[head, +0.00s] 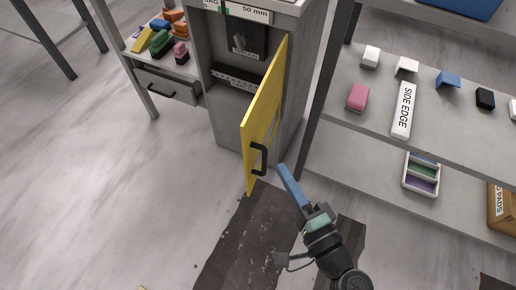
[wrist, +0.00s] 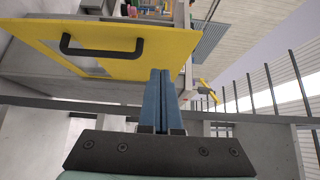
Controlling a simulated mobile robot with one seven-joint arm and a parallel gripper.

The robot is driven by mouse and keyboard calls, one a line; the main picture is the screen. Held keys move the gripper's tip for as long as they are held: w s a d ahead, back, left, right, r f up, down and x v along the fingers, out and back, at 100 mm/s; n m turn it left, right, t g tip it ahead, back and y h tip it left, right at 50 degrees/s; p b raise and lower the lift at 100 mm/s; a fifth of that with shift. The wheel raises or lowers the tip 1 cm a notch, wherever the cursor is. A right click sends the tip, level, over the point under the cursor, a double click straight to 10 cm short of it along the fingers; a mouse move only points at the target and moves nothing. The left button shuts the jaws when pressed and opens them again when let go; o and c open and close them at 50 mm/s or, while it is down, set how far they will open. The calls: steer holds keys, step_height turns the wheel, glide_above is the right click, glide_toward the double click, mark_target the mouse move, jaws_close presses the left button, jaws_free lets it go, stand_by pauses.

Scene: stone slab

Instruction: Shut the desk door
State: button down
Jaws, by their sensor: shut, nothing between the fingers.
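The desk door (head: 265,105) is a yellow panel with a black bar handle (head: 258,159). It stands wide open, swung out from the grey cabinet (head: 229,127) in the head view. My gripper (head: 281,167) has long blue fingers, pressed together and empty. In the head view the fingertips are just right of the door's lower free end, near the handle. In the wrist view the door (wrist: 190,38) and its handle (wrist: 101,47) lie ahead, and my gripper (wrist: 161,73) overlaps the door's near edge. I cannot tell whether the fingers touch the door.
A grey drawer (head: 166,86) under a top with colored blocks (head: 161,41) adjoins the cabinet on the left. A shelf rack (head: 440,130) with blocks and a "SIDE EDGE" box stands at right, close to my arm.

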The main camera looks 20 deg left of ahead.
mark_target(248, 139)
steer(key=w+a, duration=0.1)
steer(key=a, duration=0.1)
steer(key=w+a, duration=0.1)
steer(key=a, duration=0.1)
steer(key=w+a, duration=0.1)
steer(key=a, duration=0.1)
steer(key=shift+a, duration=0.8)
steer(key=shift+s+a, duration=0.1)
